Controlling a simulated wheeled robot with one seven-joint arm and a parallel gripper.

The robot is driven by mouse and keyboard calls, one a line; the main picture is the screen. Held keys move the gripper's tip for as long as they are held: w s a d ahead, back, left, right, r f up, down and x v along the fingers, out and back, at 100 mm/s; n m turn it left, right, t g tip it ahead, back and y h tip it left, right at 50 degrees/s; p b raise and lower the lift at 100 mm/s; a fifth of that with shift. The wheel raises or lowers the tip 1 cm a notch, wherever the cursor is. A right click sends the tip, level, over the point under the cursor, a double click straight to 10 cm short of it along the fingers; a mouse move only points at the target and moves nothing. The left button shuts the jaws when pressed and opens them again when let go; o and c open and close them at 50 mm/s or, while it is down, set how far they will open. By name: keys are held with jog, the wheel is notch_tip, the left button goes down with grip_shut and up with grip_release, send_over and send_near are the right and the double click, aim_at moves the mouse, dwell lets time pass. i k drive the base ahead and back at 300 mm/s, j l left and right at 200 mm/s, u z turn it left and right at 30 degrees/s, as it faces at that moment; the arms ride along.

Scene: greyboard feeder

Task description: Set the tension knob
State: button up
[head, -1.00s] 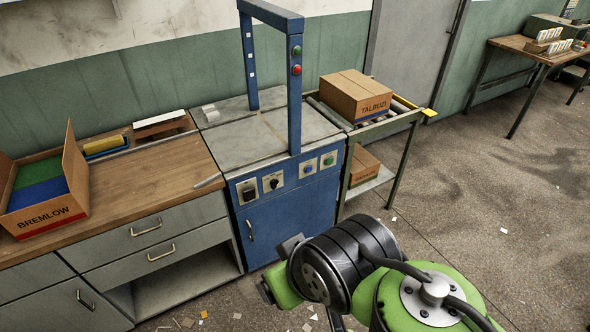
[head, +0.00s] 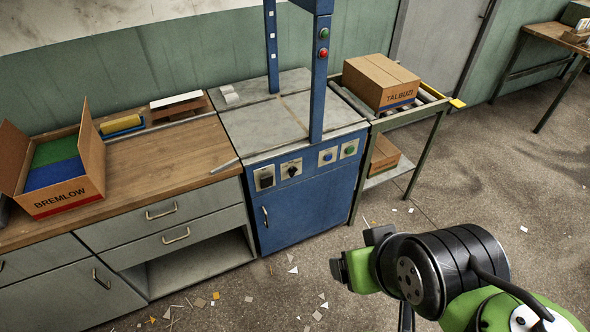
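The blue strapping machine (head: 297,212) stands at the centre of the head view. Its front panel carries a black knob (head: 292,171) on a light plate, which looks like the tension knob. To its left is a black switch (head: 266,179), and to its right are a blue button (head: 327,156) and a green button (head: 349,149). The knob's scale is too small to read. My gripper (head: 340,268) is at the lower right, in front of and below the panel, apart from the machine. Its fingers are seen too poorly to tell open from shut.
A wooden workbench (head: 160,155) with drawers stands left, bearing an open BREMLOW box (head: 70,197). A roller stand (head: 425,122) with a TALBUZI box (head: 382,80) stands right. Paper scraps lie on the floor. The floor before the machine is otherwise clear.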

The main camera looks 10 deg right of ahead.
aim_at(293, 171)
jog(key=i+j+u, duration=0.3)
jog(key=i, duration=0.45)
jog(key=i+j+u, duration=0.15)
jog(key=i, duration=0.25)
jog(key=j, duration=0.05)
